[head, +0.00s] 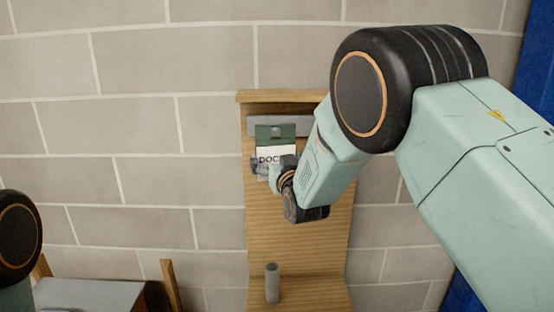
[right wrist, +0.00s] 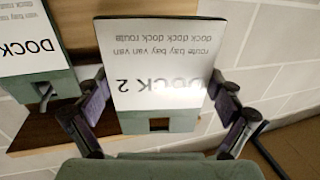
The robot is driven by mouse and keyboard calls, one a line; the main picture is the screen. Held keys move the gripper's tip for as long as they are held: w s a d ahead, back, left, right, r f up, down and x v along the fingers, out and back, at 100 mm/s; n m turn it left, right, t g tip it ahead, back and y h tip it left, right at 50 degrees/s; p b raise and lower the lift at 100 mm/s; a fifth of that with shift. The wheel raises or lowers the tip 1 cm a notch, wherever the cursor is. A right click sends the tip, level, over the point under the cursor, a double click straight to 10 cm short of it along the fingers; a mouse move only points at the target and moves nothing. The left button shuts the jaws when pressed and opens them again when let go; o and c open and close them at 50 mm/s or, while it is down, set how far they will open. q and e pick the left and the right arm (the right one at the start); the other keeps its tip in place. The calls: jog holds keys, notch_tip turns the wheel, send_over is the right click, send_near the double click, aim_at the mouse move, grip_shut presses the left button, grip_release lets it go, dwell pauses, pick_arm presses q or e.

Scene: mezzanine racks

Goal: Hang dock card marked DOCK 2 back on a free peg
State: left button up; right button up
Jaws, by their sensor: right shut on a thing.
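The DOCK 2 card (right wrist: 158,62) is dark green with a white label. It appears upside down in the right wrist view, its slot at the bottom of the picture. In the head view the card (head: 275,132) is upright in front of the wooden board (head: 310,245), its label partly covered. My right gripper (head: 271,168) is shut on the card, one finger at each side edge. Another DOCK card (right wrist: 25,42) shows at the left of the right wrist view, with a peg at its slot; its number is out of frame. My left gripper is out of view.
A grey strip (head: 257,122) runs across the upper board, partly hidden by my arm and the card. A grey cylinder (head: 272,283) stands low in front of the board. A grey tabletop (head: 88,294) is at lower left. A blue upright (head: 537,75) is at right.

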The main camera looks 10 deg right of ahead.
jog(key=shift+w+a, duration=0.15)
jog(key=shift+a, duration=0.1)
jog(key=shift+w+f, duration=0.25)
jog(key=shift+w+d+f, duration=0.15)
jog(key=shift+w, duration=0.1)
jog(key=shift+w+d+f, duration=0.1)
jog(key=shift+d+f, duration=0.05)
jog(key=shift+d, duration=0.1)
jog(key=shift+s+r+b, duration=0.25)
jog(key=shift+s+b, duration=0.1)
jog(key=shift+w+a+f, duration=0.15)
jog(key=shift+w, duration=0.15)
jog(key=shift+w+d+f, duration=0.1)
jog(key=shift+w+d, duration=0.05)
jog(key=shift+d, duration=0.15)
jog(key=shift+s+r, duration=0.35)
jog(key=shift+s, duration=0.25)
jog(key=shift+s+a+r, duration=0.15)
jog(key=shift+a, duration=0.1)
jog(key=shift+w+d, duration=0.1)
jog(key=shift+w, duration=0.1)
jog(key=shift+d+f, duration=0.2)
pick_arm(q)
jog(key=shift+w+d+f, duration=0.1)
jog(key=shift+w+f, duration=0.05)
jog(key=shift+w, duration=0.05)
pick_arm(e)
jog(key=shift+s, duration=0.1)
